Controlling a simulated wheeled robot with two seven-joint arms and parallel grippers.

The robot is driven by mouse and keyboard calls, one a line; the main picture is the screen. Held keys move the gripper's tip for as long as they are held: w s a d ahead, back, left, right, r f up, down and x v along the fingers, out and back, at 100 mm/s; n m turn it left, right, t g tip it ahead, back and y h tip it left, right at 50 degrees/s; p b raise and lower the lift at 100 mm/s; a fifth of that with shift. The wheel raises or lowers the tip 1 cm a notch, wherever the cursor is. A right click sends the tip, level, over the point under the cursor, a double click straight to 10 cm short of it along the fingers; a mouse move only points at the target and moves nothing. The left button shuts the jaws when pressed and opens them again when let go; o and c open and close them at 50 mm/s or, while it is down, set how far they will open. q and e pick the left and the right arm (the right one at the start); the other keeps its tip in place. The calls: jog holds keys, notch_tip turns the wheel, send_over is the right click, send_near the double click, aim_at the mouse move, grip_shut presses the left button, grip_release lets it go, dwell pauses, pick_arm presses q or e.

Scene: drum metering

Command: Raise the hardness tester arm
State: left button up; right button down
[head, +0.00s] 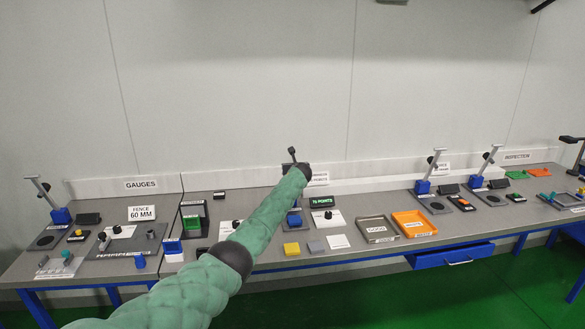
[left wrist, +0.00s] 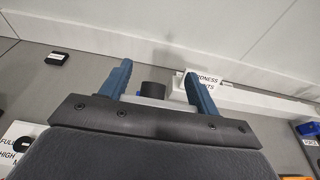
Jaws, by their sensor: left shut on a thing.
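The hardness tester has a blue body (head: 294,219) on the bench at the middle of the head view. Its raised arm (head: 292,152) shows as a dark-tipped piece just above my left gripper (head: 300,168); my own arm covers much of the rest. In the left wrist view my left gripper (left wrist: 158,90) has its two blue fingers on either side of a light grey bar with a black knob (left wrist: 153,88). It is shut on the tester arm. The hardness points sign (head: 319,178) stands behind, also in the wrist view (left wrist: 205,80). My right gripper is out of view.
A green display (head: 321,202) stands right of the tester. A yellow block (head: 292,249) and a grey block (head: 316,247) lie in front. A beige tray (head: 377,230) and an orange tray (head: 414,224) lie to the right. Similar blue lever stations (head: 422,187) stand farther along.

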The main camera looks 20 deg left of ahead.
pick_arm(q)
jog(key=shift+f, duration=0.25)
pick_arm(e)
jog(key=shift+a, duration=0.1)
pick_arm(q)
jog(key=shift+w+a, duration=0.1)
jog(key=shift+a, duration=0.05)
jog(key=shift+w+a+r+g, duration=0.1)
jog(key=shift+w+r+g, duration=0.1)
jog(key=shift+g, duration=0.1)
jog(key=shift+w+a, duration=0.1)
jog(key=shift+w, duration=0.05)
jog(key=shift+w+a+r, duration=0.1)
jog(key=shift+w, duration=0.05)
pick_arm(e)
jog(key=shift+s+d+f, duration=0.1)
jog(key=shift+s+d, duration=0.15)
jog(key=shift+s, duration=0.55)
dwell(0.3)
